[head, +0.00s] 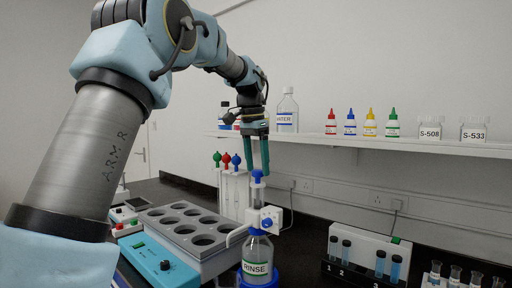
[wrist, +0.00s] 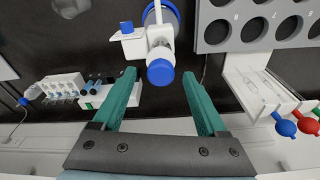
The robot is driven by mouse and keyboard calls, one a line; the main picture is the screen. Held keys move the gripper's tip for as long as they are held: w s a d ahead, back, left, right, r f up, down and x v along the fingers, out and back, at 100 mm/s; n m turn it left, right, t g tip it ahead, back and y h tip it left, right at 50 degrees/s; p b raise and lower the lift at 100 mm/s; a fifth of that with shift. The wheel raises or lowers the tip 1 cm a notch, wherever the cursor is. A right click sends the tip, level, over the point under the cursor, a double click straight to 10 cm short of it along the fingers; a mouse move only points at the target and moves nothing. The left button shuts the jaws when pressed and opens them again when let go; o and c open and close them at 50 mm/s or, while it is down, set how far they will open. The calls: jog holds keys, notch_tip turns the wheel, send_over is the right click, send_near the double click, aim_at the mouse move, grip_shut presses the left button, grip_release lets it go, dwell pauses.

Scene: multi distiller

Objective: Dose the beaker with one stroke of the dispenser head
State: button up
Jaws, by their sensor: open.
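The dispenser bottle labelled RINSE (head: 258,268) stands upright at the front centre of the head view. Its blue dispenser head (head: 257,177) sits on top of a white pump body with a blue dial (head: 267,222). A thin white spout (head: 236,235) curves off to the left. My gripper (head: 255,168) is open and points down over the dispenser head. In the wrist view the round blue head (wrist: 160,72) shows between my two green fingertips (wrist: 160,76), with gaps on both sides. I cannot make out the beaker for certain; a pale round thing (wrist: 70,7) shows at the wrist view's top edge.
A grey block with round wells (head: 190,232) stands left of the bottle. A pipette stand with coloured knobs (head: 233,190) is behind it. A vial rack (head: 365,260) is at right. A wall shelf (head: 400,146) holds bottles and jars. Dark bench lies between bottle and rack.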

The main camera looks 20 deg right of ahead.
jog(key=shift+d+f, duration=0.15)
jog(key=shift+f, duration=1)
jog(key=shift+c, duration=0.3)
grip_shut()
